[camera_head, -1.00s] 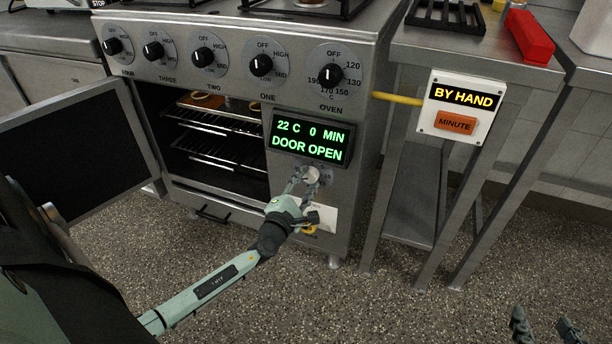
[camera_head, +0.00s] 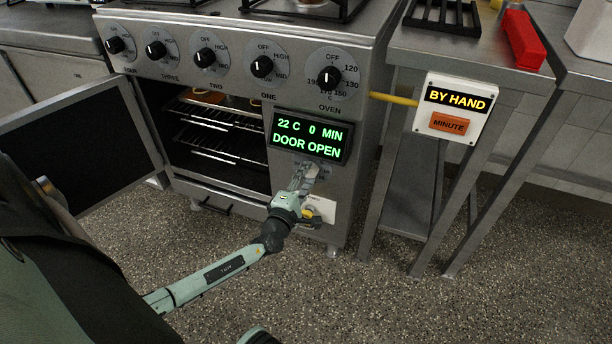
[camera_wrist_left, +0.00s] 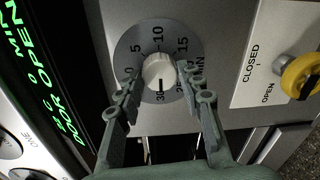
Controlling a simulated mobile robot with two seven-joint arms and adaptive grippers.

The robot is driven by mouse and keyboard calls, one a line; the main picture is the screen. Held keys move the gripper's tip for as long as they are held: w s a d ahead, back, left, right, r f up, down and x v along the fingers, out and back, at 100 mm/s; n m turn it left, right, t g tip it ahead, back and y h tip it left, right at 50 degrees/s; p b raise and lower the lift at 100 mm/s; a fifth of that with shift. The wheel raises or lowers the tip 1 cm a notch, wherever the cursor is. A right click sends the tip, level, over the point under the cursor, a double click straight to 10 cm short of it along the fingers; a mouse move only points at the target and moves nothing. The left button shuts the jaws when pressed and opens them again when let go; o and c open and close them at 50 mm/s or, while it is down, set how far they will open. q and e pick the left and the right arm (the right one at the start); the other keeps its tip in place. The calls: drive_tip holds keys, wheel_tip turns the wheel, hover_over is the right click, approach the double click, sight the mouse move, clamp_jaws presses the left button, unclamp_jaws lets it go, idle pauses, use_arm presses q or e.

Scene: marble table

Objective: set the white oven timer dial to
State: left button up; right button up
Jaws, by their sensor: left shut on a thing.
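The white timer dial (camera_wrist_left: 158,70) sits on a grey scale with numbers in the left wrist view. A dark line on it points down toward the 30 mark. My left gripper (camera_wrist_left: 160,84) has a finger on each side of the dial and is shut on it. In the head view, the left gripper (camera_head: 304,178) is at the oven front, below the green display (camera_head: 310,137), and largely hides the dial. The display reads 22 C, 0 MIN, DOOR OPEN. My right gripper is out of view.
The oven door (camera_head: 80,135) stands open at left. A yellow-handled valve (camera_wrist_left: 300,75) is beside the dial, near CLOSED and OPEN labels. A BY HAND box with an orange MINUTE button (camera_head: 448,123) is at right. Burner knobs line the panel above.

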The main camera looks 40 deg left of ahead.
use_arm(q)
drive_tip(key=shift+a, duration=0.1)
drive_tip(key=o, duration=1.2)
drive_tip(key=shift+c, duration=0.2)
drive_tip(key=v, duration=1.2)
